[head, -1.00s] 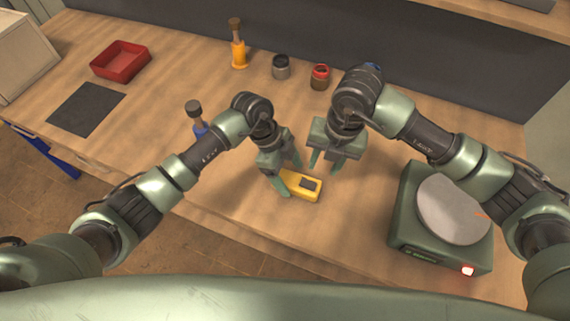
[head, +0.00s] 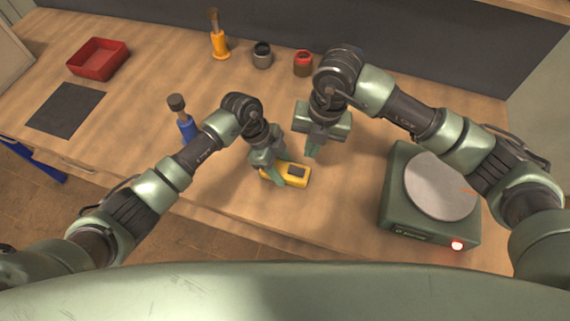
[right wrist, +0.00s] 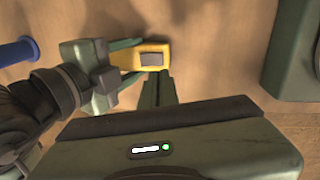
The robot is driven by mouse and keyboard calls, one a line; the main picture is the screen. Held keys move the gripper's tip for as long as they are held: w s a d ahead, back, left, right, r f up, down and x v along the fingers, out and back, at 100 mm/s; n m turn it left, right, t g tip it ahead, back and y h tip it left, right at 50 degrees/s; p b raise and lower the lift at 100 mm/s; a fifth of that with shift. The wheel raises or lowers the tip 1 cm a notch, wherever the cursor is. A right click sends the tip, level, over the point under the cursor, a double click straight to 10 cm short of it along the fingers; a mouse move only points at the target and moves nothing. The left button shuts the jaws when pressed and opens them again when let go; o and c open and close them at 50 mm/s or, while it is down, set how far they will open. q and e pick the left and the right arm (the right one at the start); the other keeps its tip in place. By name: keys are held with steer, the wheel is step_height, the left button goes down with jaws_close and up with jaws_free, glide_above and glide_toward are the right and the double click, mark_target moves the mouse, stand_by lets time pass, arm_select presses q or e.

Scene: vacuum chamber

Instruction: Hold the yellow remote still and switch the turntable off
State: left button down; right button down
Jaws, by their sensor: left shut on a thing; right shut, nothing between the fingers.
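The yellow remote (head: 299,174) lies on the wooden bench, with a dark pad on its top face. It also shows in the right wrist view (right wrist: 164,49). My left gripper (head: 280,170) is shut on the remote's left part, one finger on each side. My right gripper (head: 311,152) is shut and empty, just above and behind the remote in the head view. In the right wrist view its closed fingertips (right wrist: 160,82) point at the remote's near edge. The turntable (head: 397,212) stands at the right, a green box with a grey disc, an orange mark and a lit red light (head: 457,245).
A blue-handled tool (head: 186,128) stands left of my left gripper. An orange-handled tool (head: 220,42), a dark jar (head: 262,55) and a red-topped jar (head: 303,64) stand at the back. A red tray (head: 97,60) and dark mat (head: 66,110) are at the left.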

mark_target(292, 170)
steer(key=w+a+r+m+g, duration=0.1)
steer(key=w+r+g, duration=0.2)
steer(key=w+r, duration=0.1)
steer(key=shift+a+r, duration=0.4)
steer(key=shift+r, duration=0.35)
steer(key=x, duration=0.9)
steer(key=w+x, duration=0.1)
steer(key=x, duration=0.4)
steer(key=shift+f, duration=0.15)
